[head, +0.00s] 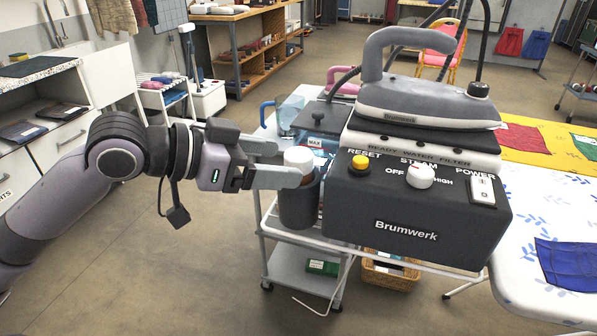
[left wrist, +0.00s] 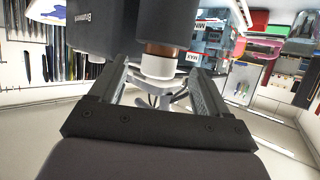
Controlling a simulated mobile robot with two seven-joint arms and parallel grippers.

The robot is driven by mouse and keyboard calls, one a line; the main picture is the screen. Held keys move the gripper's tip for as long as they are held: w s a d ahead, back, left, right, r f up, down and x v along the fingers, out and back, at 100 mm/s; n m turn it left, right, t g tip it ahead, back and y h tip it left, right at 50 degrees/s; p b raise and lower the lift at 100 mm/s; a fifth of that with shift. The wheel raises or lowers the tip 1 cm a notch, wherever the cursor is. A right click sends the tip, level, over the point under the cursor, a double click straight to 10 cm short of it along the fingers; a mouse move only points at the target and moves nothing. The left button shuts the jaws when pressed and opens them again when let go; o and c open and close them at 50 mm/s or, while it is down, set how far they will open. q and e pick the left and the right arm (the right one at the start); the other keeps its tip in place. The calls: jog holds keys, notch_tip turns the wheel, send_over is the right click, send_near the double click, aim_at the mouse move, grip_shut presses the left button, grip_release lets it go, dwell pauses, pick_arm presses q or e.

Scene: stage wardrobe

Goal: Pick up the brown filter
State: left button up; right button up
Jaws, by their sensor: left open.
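The brown filter has a white cap (head: 298,157) and sits upright in a dark grey cup-shaped holder (head: 298,207) on the left side of the Brumwerk steam station (head: 410,215). In the left wrist view its white cap (left wrist: 158,66) and a brown band (left wrist: 161,49) show at the mouth of the dark holder. My left gripper (head: 282,164) is open at the filter's top, one finger on each side of the cap. In the left wrist view a gap shows between the cap and each finger. The filter's lower part is hidden in the holder. My right gripper is not in view.
A grey iron (head: 425,95) rests on top of the station. A blue-handled clear jug (head: 288,112) and a water tank marked MAX (head: 315,142) stand close behind the filter. The ironing board (head: 520,215) is at the right. Open floor lies below my left arm.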

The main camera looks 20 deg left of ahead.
aim_at(285, 162)
pick_arm(q)
jog(key=shift+x, duration=1.65)
jog(key=c, duration=1.2)
jog(key=shift+o, duration=0.2)
jog(key=shift+r, duration=0.15)
